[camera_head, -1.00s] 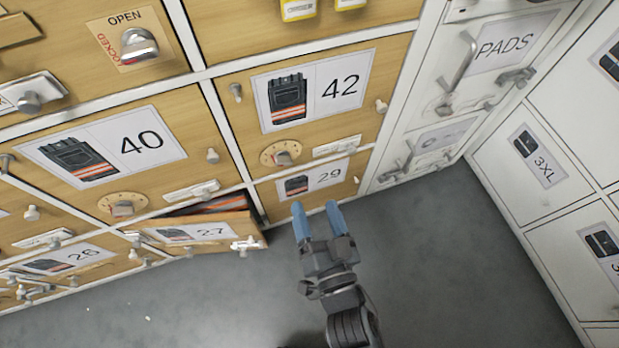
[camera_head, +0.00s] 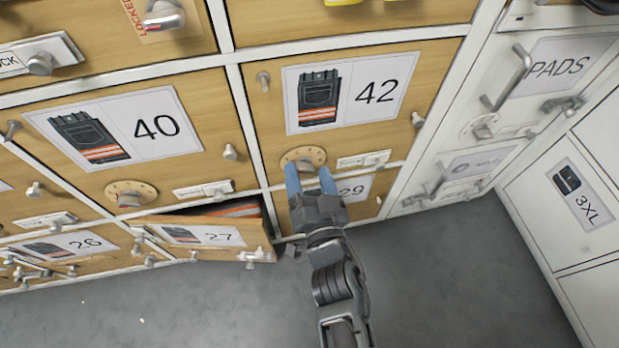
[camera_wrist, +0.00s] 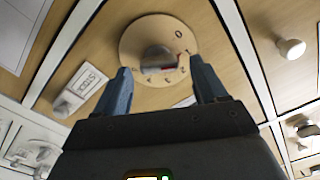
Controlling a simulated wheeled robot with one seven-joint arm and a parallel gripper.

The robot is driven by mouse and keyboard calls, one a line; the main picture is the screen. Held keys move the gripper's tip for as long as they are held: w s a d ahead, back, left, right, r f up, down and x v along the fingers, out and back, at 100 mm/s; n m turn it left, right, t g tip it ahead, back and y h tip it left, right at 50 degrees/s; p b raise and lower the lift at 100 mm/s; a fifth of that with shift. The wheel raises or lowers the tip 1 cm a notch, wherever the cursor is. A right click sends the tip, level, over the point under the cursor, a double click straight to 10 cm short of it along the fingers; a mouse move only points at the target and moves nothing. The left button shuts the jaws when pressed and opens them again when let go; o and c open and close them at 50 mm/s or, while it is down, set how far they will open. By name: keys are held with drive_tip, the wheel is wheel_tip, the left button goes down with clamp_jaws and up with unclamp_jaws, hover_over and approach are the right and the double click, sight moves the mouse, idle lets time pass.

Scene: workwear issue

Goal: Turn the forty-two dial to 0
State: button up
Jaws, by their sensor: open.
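The forty-two dial (camera_head: 303,155) is a round tan plate with a grey knob, at the bottom of the wooden door marked 42 (camera_head: 345,100). In the wrist view the dial (camera_wrist: 135,45) shows its knob (camera_wrist: 158,58) and a 0 mark at the plate's upper right. A red mark shows beside the knob; its exact setting is too small to read. My gripper (camera_head: 310,175) is open, its two blue fingers just below the dial in the head view. In the wrist view the fingers (camera_wrist: 160,85) stand either side of the knob's lower part, with nothing clearly gripped.
The drawer marked 27 (camera_head: 205,238) stands partly open at lower left of my gripper. Grey floor (camera_head: 450,280) is clear below.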

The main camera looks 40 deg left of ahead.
drive_tip(key=c, duration=1.1)
drive_tip(key=shift+o, duration=0.2)
drive_tip(key=n, duration=0.4)
drive_tip(key=shift+s, duration=0.1)
drive_tip(key=shift+s+a+n, duration=0.1)
drive_tip(key=shift+n, duration=1.8)
drive_tip(key=o, duration=1.1)
drive_tip(key=shift+c, duration=0.2)
